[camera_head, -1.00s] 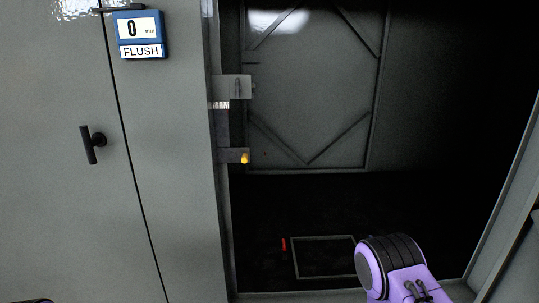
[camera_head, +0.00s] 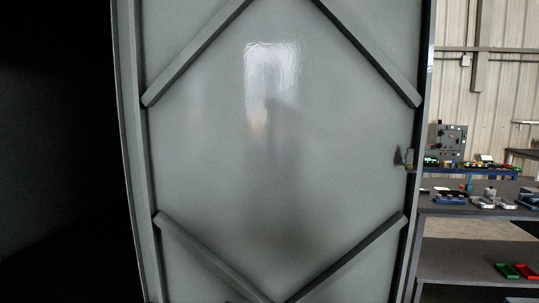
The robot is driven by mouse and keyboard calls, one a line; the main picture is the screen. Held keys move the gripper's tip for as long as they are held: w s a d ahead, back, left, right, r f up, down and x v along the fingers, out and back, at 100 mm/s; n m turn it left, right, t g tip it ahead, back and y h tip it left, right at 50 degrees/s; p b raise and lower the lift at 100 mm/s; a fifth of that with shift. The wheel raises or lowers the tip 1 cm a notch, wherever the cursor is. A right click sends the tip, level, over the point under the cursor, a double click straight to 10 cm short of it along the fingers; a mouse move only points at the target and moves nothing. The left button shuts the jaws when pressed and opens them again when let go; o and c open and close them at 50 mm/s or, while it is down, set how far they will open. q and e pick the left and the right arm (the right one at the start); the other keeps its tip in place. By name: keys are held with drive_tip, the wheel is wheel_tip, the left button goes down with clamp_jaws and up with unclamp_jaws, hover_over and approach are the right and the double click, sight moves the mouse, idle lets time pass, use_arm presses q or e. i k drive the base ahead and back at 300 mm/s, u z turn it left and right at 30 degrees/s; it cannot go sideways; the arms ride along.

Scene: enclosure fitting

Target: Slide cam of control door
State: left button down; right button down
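A large grey door panel (camera_head: 280,150) fills the middle of the head view, with raised diagonal braces. I see what looks like its inner face. A small metal latch part (camera_head: 409,158), possibly the cam, sits at the door's right edge about mid-height, with a dark mark or shadow just left of it. I cannot tell the cam's position in detail. Neither of my grippers is in view.
Left of the door is a dark opening (camera_head: 55,150). At the right, a grey workbench (camera_head: 470,212) holds several small parts, with a control panel (camera_head: 447,141) behind. Red and green trays (camera_head: 516,270) lie on a lower surface. A corrugated wall stands behind.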

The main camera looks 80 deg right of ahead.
sight(409, 157)
drive_tip(key=z, duration=3.95)
drive_tip(key=i, duration=0.2)
drive_tip(key=u, duration=0.25)
drive_tip(key=k, duration=0.35)
drive_tip(key=u, duration=0.2)
drive_tip(key=i, duration=0.95)
drive_tip(key=z, duration=0.25)
